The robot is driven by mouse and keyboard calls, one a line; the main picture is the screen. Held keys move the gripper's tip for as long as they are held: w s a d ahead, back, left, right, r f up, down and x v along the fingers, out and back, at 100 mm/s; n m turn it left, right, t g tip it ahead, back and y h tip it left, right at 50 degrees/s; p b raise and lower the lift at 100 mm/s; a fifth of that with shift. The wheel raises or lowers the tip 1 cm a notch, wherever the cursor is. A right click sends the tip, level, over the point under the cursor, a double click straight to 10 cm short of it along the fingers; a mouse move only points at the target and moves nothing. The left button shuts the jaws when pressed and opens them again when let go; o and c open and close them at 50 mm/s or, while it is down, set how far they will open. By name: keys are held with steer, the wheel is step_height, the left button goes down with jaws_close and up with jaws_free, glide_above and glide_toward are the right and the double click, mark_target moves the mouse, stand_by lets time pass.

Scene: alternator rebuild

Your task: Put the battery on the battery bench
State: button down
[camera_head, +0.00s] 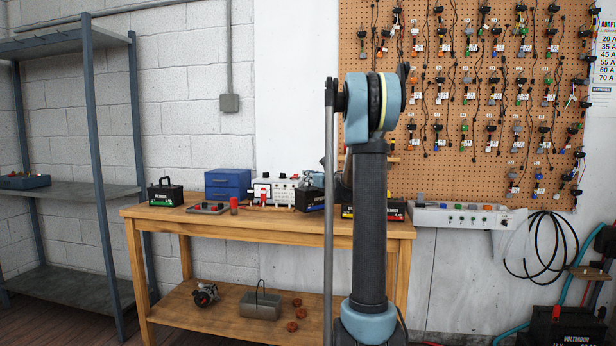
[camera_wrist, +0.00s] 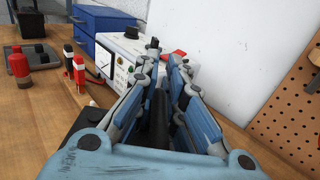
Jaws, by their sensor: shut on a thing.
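My gripper (camera_wrist: 166,62) is shut on a dark bar, seemingly the handle of a black battery (camera_head: 310,199). Part of a black body (camera_wrist: 80,124) shows below the fingers at left in the wrist view. In the head view the battery is at the top of the wooden bench (camera_head: 240,223), just left of my arm, which hides much of my gripper. I cannot tell whether the battery rests on the bench or hangs just above it. Another black battery with a handle (camera_head: 165,193) stands at the bench's left end.
A white tester (camera_head: 276,190), blue boxes (camera_head: 228,184) and a grey plate with a red cylinder (camera_head: 234,205) stand on the bench. A labelled battery (camera_head: 391,209) is partly behind my arm. A pegboard (camera_head: 480,100) hangs behind. Another battery (camera_head: 565,327) sits low at right.

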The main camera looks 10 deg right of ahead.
steer(key=shift+f, duration=1.35)
steer(key=c, duration=1.7)
jaws_free()
steer(key=shift+s, duration=0.1)
